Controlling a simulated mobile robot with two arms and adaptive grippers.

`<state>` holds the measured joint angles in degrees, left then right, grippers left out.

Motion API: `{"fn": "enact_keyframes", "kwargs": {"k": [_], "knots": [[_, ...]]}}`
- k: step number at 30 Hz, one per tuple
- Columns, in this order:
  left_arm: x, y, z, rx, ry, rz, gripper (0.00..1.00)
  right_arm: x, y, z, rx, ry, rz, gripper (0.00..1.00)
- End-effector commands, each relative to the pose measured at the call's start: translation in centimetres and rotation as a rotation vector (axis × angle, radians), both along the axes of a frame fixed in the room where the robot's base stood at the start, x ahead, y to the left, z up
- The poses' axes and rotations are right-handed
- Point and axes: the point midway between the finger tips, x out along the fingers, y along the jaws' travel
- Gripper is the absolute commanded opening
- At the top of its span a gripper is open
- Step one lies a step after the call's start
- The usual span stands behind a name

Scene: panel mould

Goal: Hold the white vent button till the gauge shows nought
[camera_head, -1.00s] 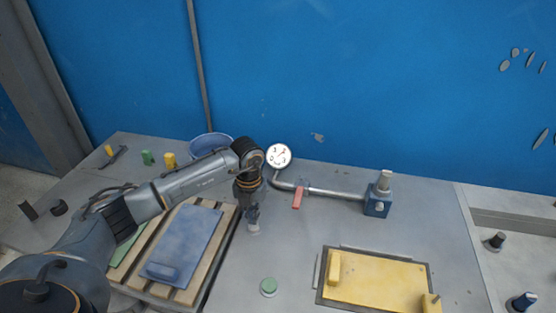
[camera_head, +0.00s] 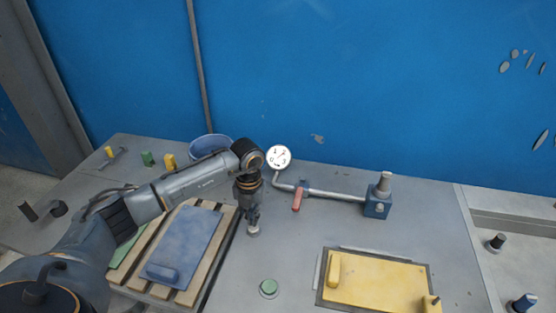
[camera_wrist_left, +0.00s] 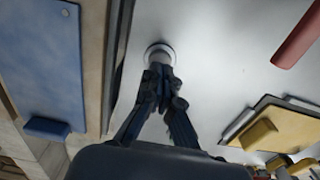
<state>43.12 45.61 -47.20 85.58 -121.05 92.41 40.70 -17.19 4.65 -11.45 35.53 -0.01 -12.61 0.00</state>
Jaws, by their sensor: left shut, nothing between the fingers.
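The white vent button (camera_wrist_left: 160,50) is a small pale round button on the grey table. My left gripper (camera_head: 253,228) points down over it, and its shut, empty fingertips are at the button in the left wrist view (camera_wrist_left: 160,75). The fingers hide part of the button, and I cannot tell how far it is pressed. The round white gauge (camera_head: 278,158) stands behind the gripper on a bent pipe. My right gripper is not in view.
A pipe with a red lever (camera_head: 297,200) runs to a blue valve block (camera_head: 376,208). A green button (camera_head: 268,288) sits in front. A blue panel (camera_head: 185,243) lies on slats to the left, a yellow panel (camera_head: 375,284) to the right. A blue bowl (camera_head: 205,143) stands behind my arm.

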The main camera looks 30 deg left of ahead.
Motion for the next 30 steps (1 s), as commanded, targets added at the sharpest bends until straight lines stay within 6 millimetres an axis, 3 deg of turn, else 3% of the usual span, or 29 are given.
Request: {"fn": "enact_keyframes", "kwargs": {"k": [30], "knots": [[0.0,0.0,-2.3,0.0,0.0,0.0,0.0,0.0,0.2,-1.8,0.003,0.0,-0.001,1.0]]}}
